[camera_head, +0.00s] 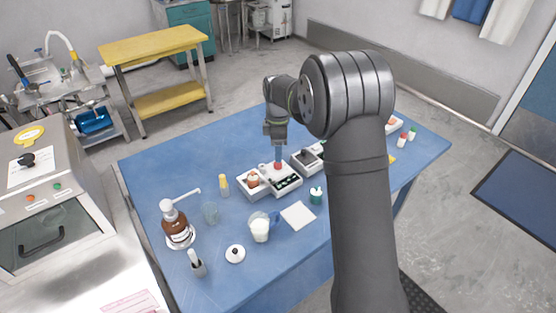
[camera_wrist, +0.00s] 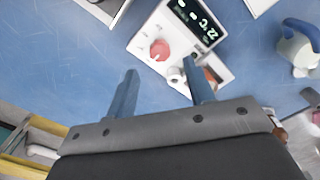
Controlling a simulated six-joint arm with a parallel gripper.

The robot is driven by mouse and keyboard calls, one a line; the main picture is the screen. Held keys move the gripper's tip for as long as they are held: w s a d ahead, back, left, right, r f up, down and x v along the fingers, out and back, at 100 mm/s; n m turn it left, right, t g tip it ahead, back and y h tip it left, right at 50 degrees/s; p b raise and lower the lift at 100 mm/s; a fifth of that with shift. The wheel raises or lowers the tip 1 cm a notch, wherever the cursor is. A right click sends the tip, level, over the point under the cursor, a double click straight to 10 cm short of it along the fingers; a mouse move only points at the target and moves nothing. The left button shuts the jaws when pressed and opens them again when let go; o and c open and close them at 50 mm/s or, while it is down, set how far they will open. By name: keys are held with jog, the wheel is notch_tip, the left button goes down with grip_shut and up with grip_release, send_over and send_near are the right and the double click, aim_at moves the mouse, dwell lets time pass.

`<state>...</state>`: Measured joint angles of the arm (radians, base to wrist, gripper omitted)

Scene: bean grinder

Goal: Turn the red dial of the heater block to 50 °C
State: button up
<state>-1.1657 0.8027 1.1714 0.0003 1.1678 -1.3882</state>
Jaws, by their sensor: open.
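The white heater block (camera_head: 270,192) stands on the blue table, below my gripper. In the wrist view the block (camera_wrist: 140,43) shows a dark display (camera_wrist: 192,17) with green digits that appear to read 22 °C. The round red dial (camera_wrist: 160,49) sits on its top face; it also shows in the head view (camera_head: 278,166). My gripper (camera_wrist: 160,67) is open and empty. Its two blue fingers point down at the dial, with the dial just beyond the gap between the tips. I see no contact, and the exact height gap is unclear.
A grey-topped block (camera_head: 305,161) stands close on the right. A beaker with a blue handle (camera_head: 260,229), a small teal bottle (camera_head: 316,195) and a white square pad (camera_head: 298,215) lie in front. A brown pump bottle (camera_head: 174,224) stands at left. The table's back left is clear.

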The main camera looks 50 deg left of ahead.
aim_at(278, 166)
jog(key=shift+f, duration=2.65)
jog(key=c, duration=1)
